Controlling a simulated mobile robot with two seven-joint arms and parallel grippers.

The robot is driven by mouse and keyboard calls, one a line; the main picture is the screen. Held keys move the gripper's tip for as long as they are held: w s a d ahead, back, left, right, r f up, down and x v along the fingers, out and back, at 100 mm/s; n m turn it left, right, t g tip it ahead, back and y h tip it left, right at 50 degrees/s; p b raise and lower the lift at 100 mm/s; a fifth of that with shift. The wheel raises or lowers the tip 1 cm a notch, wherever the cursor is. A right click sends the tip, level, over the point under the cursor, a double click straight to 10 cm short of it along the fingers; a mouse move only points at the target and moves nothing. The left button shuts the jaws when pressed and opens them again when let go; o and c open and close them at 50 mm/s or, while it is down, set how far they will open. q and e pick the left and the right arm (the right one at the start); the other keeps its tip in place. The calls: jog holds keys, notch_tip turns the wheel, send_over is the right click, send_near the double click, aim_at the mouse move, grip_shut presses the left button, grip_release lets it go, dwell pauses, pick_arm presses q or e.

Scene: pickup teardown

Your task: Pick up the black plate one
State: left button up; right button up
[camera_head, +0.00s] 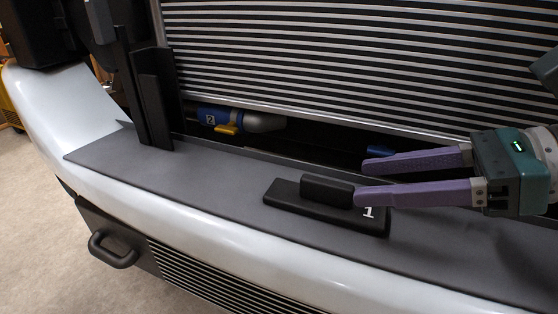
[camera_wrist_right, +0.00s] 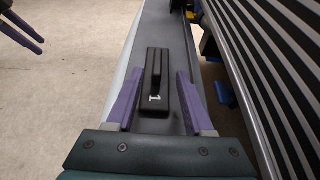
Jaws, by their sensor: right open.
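The black plate marked 1 (camera_head: 283,198) lies flat on the grey ledge, with a raised black handle block (camera_head: 326,190) along its middle. It also shows in the right wrist view (camera_wrist_right: 152,125), its handle running away from me. My right gripper (camera_head: 362,181) is open, its purple fingers reaching in from the right at the plate's numbered end. In the wrist view the fingers (camera_wrist_right: 159,75) lie on either side of the plate with nothing gripped. Whether they touch it I cannot tell. My left gripper (camera_wrist_right: 36,44) shows at the top left of the wrist view, fingers apart and empty, over the floor.
A slatted grille (camera_head: 350,60) rises behind the ledge (camera_head: 180,178). A blue part marked 2 (camera_head: 211,117) with a yellow tab sits in the dark gap below it. Black upright posts (camera_head: 150,95) stand at the left. The ledge left of the plate is clear.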

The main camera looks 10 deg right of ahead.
aim_at(329, 182)
jog(key=b+x, duration=0.1)
jog(key=x, duration=0.4)
jog(key=shift+a+r+b, duration=0.15)
jog(key=shift+a+b, duration=0.2)
jog(key=shift+b, duration=0.05)
jog(key=shift+w+a, duration=0.25)
jog(key=shift+a, duration=0.15)
jog(key=shift+d, duration=0.1)
jog(key=shift+c, duration=0.8)
grip_shut()
